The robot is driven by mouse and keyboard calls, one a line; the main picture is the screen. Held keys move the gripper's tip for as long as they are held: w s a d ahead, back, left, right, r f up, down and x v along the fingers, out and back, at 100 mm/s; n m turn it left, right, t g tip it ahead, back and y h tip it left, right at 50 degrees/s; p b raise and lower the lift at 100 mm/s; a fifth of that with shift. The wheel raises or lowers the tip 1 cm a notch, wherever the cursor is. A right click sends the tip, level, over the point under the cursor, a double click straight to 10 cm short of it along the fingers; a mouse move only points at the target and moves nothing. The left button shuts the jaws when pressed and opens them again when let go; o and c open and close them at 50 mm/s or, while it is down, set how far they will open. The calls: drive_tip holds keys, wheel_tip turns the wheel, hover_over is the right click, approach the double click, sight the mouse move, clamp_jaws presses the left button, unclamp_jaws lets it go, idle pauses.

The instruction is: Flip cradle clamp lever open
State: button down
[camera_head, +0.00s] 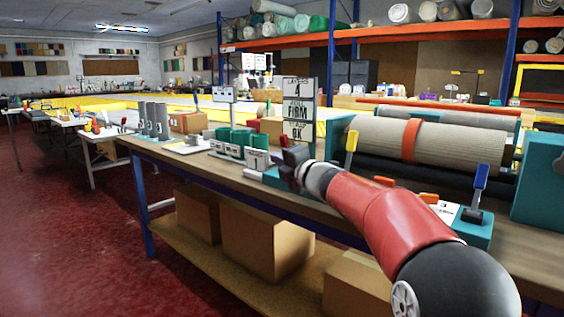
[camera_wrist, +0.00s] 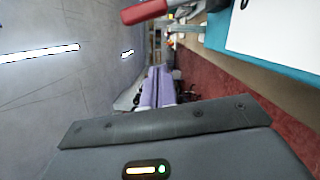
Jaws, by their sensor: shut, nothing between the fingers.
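A beige rug roll (camera_head: 440,143) with an orange strap (camera_head: 411,140) lies in a cradle with teal end blocks (camera_head: 540,180). A yellow lever (camera_head: 351,141) stands upright at the cradle's left front. A blue lever (camera_head: 481,177) stands at the right front. Which lever is the clamp's, I cannot tell. My gripper (camera_head: 291,157) is shut and empty, left of the yellow lever, beside the sign and apart from both levers. In the wrist view, a red handle (camera_wrist: 143,11) on a metal shank shows at the top, beside a teal surface (camera_wrist: 217,32); its mount is hidden.
A sign stack (camera_head: 299,108) stands behind my gripper. Green spools (camera_head: 232,142) and grey cylinders (camera_head: 153,119) stand on the bench to the left. My red arm crosses the bench front and hides part of the cradle's base.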

drive_tip(key=b+v, duration=0.1)
drive_tip(key=v, duration=0.7)
drive_tip(key=shift+d, duration=0.4)
